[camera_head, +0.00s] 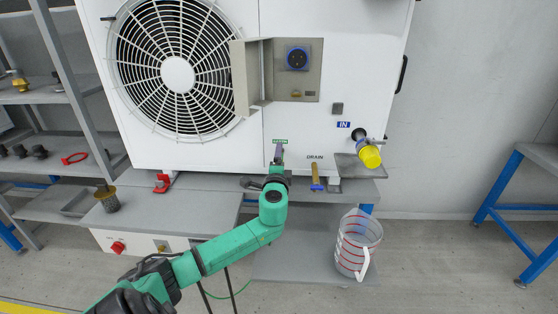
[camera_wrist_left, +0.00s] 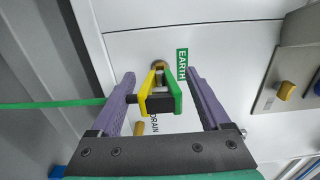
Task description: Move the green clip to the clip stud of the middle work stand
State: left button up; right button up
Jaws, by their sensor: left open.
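The green clip (camera_wrist_left: 160,98), with green and yellow jaws and a black middle, sits at the brass stud (camera_wrist_left: 157,64) beside the EARTH label (camera_wrist_left: 182,64) on the white unit (camera_head: 310,120). A green cable (camera_wrist_left: 50,104) runs from the clip to the left. My left gripper (camera_wrist_left: 160,78) has its purple fingers apart, one on each side of the clip, with a gap visible at the right. In the head view my left gripper (camera_head: 279,154) is just below the EARTH label and hides the clip. My right gripper is not in view. I cannot make out the middle stand's clip stud.
The unit stands on a grey bench (camera_head: 215,203). A yellow-capped IN fitting (camera_head: 369,156) and the yellow DRAIN handle (camera_head: 316,174) are to the right. A clear jug (camera_head: 357,245) stands on the lower shelf. A blue-legged table (camera_head: 515,205) is far right; shelves (camera_head: 45,165) are left.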

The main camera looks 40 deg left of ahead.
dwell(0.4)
pick_arm(q)
grip_shut()
jog(key=shift+p+v, duration=0.55)
jog(key=shift+v, duration=0.9)
jog(key=shift+p+v, duration=0.4)
jog(key=shift+v, duration=1.2)
